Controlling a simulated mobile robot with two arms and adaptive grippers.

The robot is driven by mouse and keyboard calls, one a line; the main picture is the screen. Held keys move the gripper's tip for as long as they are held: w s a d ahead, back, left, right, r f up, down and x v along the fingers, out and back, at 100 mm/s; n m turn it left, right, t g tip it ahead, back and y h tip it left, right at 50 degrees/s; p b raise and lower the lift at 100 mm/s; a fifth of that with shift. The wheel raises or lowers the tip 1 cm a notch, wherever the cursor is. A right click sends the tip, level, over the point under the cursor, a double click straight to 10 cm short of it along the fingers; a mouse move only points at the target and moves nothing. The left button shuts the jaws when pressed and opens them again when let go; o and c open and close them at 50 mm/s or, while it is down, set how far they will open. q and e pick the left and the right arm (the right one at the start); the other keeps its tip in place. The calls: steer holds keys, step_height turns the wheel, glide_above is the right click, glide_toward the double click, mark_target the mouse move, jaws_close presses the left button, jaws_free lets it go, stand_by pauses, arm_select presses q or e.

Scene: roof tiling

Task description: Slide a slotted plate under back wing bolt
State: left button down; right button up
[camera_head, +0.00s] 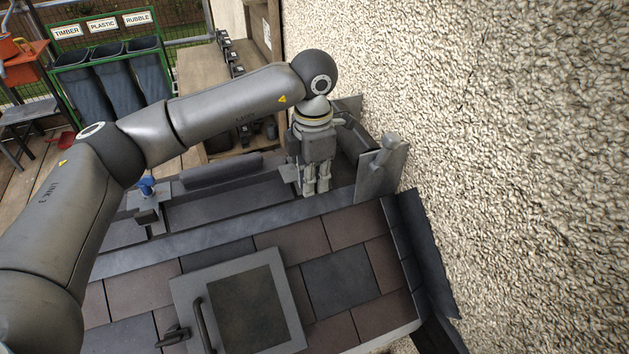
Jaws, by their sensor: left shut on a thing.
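My left gripper (317,187) hangs down over the back edge of the tiled roof, close to the rough wall. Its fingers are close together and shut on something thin. A small pale grey plate edge (289,173) shows just left of the fingers; it looks like part of the held slotted plate, but its slot is hidden. A grey upright plate with a bar-like piece (383,165) stands to the right of the gripper, against the wall. I cannot make out the back wing bolt. A blue-topped clamp-like fitting (147,188) is farther left. My right gripper is out of view.
Slate tiles (345,280) and a roof window (245,305) with a handle fill the front. A dark roll (222,169) lies behind the roof edge. The pebbled wall (500,150) bounds the right. Bins (118,80) stand at the back left.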

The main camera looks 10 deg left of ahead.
arm_select(q)
steer(key=shift+w+a, duration=0.2)
steer(key=shift+w, duration=0.15)
stand_by(0.3)
steer(key=shift+w+a+b, duration=0.15)
steer(key=shift+b, duration=0.2)
steer(key=shift+w+a, duration=0.1)
steer(key=shift+w, duration=0.1)
steer(key=shift+w+a+b, duration=0.2)
steer(key=shift+w+b, duration=0.05)
steer(key=shift+b, duration=0.15)
stand_by(0.6)
steer(key=shift+w+a, duration=0.15)
steer(key=shift+w, duration=0.1)
steer(key=shift+w, duration=0.1)
stand_by(0.4)
steer(key=shift+w+a+f+b, duration=0.15)
steer(key=shift+w+a+b, duration=0.15)
steer(key=shift+w+b, duration=0.1)
